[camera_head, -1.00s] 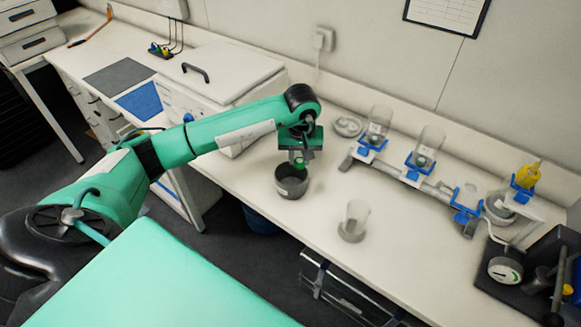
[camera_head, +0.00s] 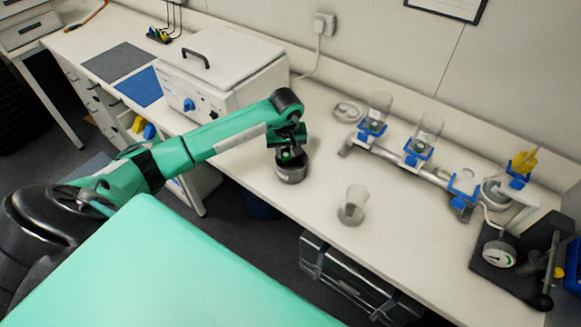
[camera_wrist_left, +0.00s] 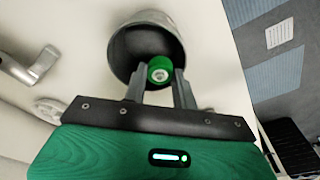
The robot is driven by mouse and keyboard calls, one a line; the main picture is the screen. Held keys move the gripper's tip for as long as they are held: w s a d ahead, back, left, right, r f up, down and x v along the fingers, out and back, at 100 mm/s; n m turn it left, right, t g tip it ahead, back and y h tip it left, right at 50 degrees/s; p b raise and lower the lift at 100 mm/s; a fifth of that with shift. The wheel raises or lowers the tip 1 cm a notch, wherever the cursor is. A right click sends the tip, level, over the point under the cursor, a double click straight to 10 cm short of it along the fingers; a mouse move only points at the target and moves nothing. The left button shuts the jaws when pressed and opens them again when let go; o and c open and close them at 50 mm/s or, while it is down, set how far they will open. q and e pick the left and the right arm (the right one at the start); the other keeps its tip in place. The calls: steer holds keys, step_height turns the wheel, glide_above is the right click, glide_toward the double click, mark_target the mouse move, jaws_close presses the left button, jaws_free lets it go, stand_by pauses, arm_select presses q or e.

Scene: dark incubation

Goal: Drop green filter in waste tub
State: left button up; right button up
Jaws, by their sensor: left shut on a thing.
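The waste tub (camera_head: 291,174) is a round dark grey tub near the front edge of the bench. My left gripper (camera_head: 289,155) is directly over its mouth, pointing down. In the left wrist view, the two fingers (camera_wrist_left: 158,82) are shut on the green filter (camera_wrist_left: 160,66), a small green round piece with a pale centre. The filter shows against the dark inside of the tub (camera_wrist_left: 124,50). How deep it sits relative to the rim I cannot tell. My right gripper is not in view.
A clear cup (camera_head: 353,205) stands on the bench right of the tub. Behind it runs a manifold (camera_head: 398,158) with clear funnels in blue holders. A white lidded box (camera_head: 220,70) stands at the left. The bench's front edge is close to the tub.

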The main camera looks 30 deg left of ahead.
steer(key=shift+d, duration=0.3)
arm_select(q)
steer(key=o, duration=1)
steer(key=shift+r+b, duration=0.3)
steer(key=shift+r, duration=0.2)
step_height(320, 180, up, 13)
steer(key=s+d+b, duration=0.1)
steer(key=b, duration=0.3)
steer(key=shift+s+f, duration=0.15)
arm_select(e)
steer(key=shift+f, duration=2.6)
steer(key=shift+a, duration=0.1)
